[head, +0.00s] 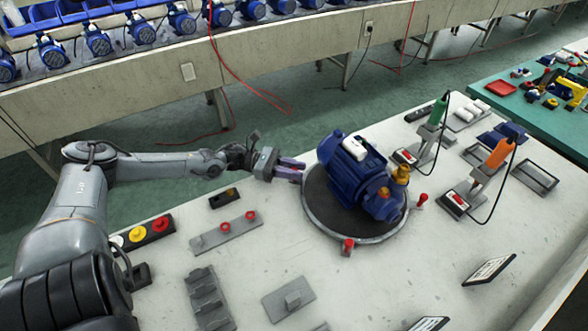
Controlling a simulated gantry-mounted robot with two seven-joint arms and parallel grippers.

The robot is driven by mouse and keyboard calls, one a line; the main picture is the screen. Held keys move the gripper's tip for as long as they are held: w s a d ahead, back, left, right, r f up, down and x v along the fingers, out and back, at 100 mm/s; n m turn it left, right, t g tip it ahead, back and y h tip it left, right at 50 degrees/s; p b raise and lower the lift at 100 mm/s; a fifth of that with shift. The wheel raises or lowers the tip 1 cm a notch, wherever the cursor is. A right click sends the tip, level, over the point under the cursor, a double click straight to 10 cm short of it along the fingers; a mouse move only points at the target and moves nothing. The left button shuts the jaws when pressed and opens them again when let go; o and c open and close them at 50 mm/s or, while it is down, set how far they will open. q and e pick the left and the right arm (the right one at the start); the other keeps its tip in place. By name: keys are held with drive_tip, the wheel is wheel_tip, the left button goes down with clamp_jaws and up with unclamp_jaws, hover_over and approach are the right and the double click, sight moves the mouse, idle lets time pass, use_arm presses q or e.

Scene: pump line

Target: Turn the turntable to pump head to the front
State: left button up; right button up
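The round turntable (318,215) has a dark top and a pale rim and stands on the light table. A blue pump (345,165) lies on it, its end with brass fittings (401,174) toward the right and front right. Red knobs stick out at the rim, one at the front (347,247) and one at the right (421,200). My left gripper (291,169) is at the turntable's left rim, its two purple fingers apart and pointing right. Something reddish shows at the fingertips; I cannot tell whether they touch it. My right gripper is not in view.
A green-handled tool (438,110) and an orange-handled tool (497,155) stand in holders at the right. A button box (148,232), a grey bracket plate (225,234) and grey fixtures lie left and front. Small tilted displays (489,270) stand at front right.

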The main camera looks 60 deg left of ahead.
use_arm(q)
clamp_jaws()
drive_tip(key=shift+s+d+r+p, duration=0.1)
drive_tip(key=shift+p, duration=0.2)
drive_tip(key=s+d+p, duration=0.2)
drive_tip(key=d+p, duration=0.1)
drive_tip(key=p, duration=0.1)
drive_tip(key=shift+s+r, duration=0.1)
drive_tip(key=shift+s, duration=0.3)
drive_tip(key=shift+s+d+f, duration=0.2)
drive_tip(key=shift+d+f, duration=0.05)
drive_tip(key=shift+d, duration=0.05)
drive_tip(key=shift+a, duration=0.1)
drive_tip(key=o, duration=0.6)
unclamp_jaws()
drive_tip(key=shift+o, duration=1)
